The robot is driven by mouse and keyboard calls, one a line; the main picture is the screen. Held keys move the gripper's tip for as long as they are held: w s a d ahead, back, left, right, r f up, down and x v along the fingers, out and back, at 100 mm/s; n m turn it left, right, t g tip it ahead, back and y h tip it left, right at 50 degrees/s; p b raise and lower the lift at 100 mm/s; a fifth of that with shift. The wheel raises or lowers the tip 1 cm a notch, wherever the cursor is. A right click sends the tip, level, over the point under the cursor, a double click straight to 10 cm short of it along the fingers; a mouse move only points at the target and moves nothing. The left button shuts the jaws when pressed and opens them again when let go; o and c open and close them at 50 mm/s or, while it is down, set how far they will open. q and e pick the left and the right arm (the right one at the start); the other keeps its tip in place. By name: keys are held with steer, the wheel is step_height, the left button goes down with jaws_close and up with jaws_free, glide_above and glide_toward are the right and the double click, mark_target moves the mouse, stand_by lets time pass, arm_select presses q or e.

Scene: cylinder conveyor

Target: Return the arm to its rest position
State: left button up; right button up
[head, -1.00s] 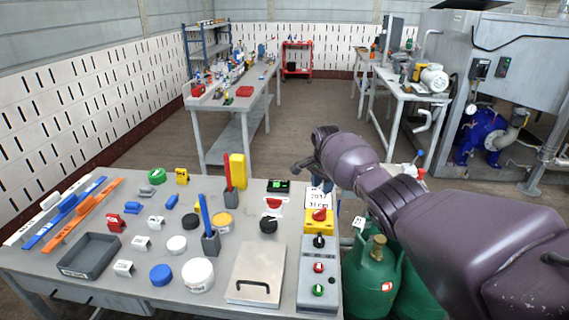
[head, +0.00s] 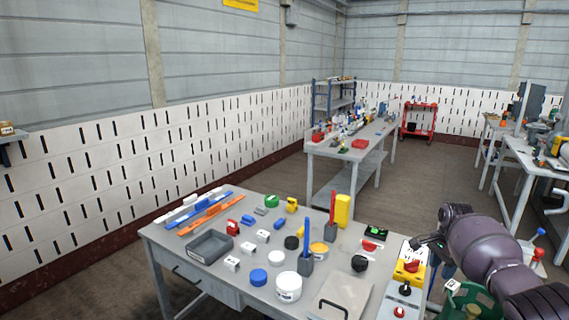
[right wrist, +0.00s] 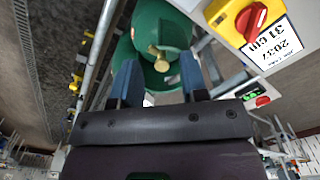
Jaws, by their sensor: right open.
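My right arm (head: 485,250) is purple and enters the head view from the lower right. Its right gripper (head: 430,243) is dark and small, beside the right edge of the workbench (head: 215,275), near a yellow box with a red switch (head: 408,271). In the right wrist view the two blue-grey fingers of the gripper (right wrist: 160,82) stand apart with nothing between them. A green gas cylinder (right wrist: 150,30) with a brass valve shows beyond the fingertips. My left gripper is not in view.
The workbench carries a grey tray (head: 210,246), a white jar (head: 288,288), pen holders and several small parts. A green cylinder (head: 470,298) stands right of the bench, close to my arm. Another table (head: 342,150) and a red cart (head: 417,120) stand farther back. Open floor lies between.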

steer(key=w+a+r+n+t+h, duration=0.1)
steer(key=w+a+r+n+t, duration=0.75)
steer(key=n+t, duration=0.35)
steer(key=s+a+f+n+t+y, duration=0.1)
steer(key=s+a+f+n+t, duration=0.2)
steer(key=s, duration=0.4)
steer(key=s+a+f+n+y, duration=0.1)
steer(key=s+a+f+n, duration=0.35)
steer(key=s, duration=0.25)
steer(key=s+f+m+g, duration=0.1)
steer(key=s+f, duration=0.4)
steer(key=s, duration=0.6)
steer(key=s+f+m+g, duration=0.1)
steer(key=s+f, duration=0.4)
steer(key=s, duration=0.6)
steer(key=s+f+m+g+h, duration=0.1)
steer(key=s+f, duration=0.5)
steer(key=s, duration=0.5)
steer(key=shift+s, duration=0.3)
